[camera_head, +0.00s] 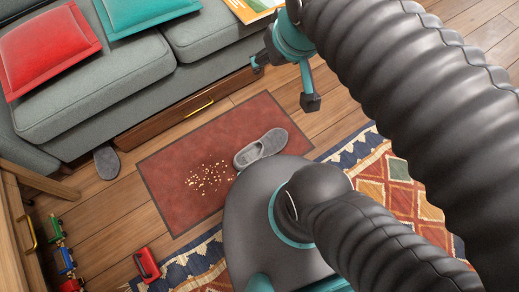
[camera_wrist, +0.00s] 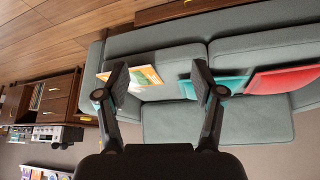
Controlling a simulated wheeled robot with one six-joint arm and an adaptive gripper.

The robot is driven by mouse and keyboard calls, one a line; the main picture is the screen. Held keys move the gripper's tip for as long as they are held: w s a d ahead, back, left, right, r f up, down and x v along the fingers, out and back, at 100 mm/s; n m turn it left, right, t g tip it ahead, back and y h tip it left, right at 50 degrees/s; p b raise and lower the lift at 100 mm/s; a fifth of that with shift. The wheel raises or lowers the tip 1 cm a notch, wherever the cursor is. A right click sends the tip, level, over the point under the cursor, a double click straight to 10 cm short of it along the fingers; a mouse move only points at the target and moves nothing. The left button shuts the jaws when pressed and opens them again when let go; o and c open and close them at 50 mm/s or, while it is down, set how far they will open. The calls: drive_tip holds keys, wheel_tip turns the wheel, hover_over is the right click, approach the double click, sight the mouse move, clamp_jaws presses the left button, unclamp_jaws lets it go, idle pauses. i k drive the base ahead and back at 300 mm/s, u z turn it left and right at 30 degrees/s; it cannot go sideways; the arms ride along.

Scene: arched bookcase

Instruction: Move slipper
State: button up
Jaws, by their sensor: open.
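A grey slipper (camera_head: 261,148) lies on the red-brown mat (camera_head: 180,153), near its right edge and close to my base. A second dark grey slipper (camera_head: 106,161) lies on the wood floor at the left, partly by the sofa's front edge. My gripper (camera_head: 284,83) is raised above the floor near the sofa front. It is open and empty. In the wrist view my gripper (camera_wrist: 160,88) shows its two fingers spread apart, with the sofa beyond. No slipper shows in the wrist view.
A grey sofa (camera_head: 90,92) holds red and teal cushions. A wooden drawer (camera_head: 185,108) sits below it. Light crumbs (camera_head: 209,178) lie on the mat. A toy train (camera_head: 65,260) and a red object (camera_head: 147,264) lie at lower left. A patterned rug (camera_head: 375,170) lies at right.

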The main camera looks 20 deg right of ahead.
sight(275, 141)
drive_tip(key=u, duration=2.7)
drive_tip(key=k, duration=1.15)
drive_tip(key=z, duration=1.05)
